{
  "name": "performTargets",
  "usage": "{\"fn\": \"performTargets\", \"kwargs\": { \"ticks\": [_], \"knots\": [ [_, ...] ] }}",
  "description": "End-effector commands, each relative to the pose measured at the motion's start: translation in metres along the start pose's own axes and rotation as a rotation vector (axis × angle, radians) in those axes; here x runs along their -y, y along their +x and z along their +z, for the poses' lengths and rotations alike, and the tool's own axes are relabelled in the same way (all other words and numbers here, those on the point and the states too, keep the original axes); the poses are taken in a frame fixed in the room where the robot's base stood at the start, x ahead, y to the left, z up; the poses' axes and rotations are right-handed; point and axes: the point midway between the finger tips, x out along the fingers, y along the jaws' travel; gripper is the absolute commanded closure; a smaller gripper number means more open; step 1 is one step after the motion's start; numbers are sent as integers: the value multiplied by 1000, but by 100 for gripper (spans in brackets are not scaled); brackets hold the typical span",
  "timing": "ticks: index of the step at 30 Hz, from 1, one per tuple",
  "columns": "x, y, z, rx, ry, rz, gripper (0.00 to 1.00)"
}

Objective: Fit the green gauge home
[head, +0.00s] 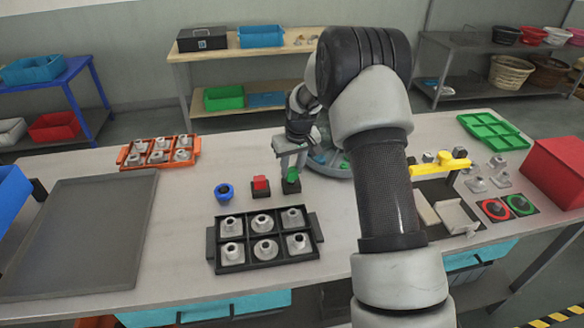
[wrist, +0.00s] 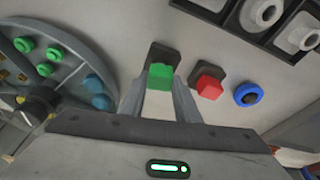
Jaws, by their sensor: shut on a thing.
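The green gauge (head: 292,175) is a small green block between my gripper's fingertips (head: 289,165). In the wrist view the green gauge (wrist: 160,77) shows between the two pale fingers (wrist: 160,98), which are shut on it. A dark square base (head: 291,188) lies directly under it, and in the wrist view this base (wrist: 163,54) shows just beyond the block. I cannot tell whether the gauge is in the base or just above it, since the fingers hide part of it.
A red block (head: 260,183) on a dark base and a blue round piece (head: 222,190) stand to the left. A black tray (head: 267,269) of metal parts is in front. A round grey dish (wrist: 60,60) with green and blue pieces is close by. A dark mat (head: 80,235) lies left.

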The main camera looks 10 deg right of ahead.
Motion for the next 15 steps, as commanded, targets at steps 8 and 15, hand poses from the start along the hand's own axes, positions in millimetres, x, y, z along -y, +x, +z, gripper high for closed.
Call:
{"fn": "performTargets", "kwargs": {
  "ticks": [8,15],
  "knots": [
    [0,5,1,0,0,0,94],
    [0,8,2,0,0,0,94]
  ]
}}
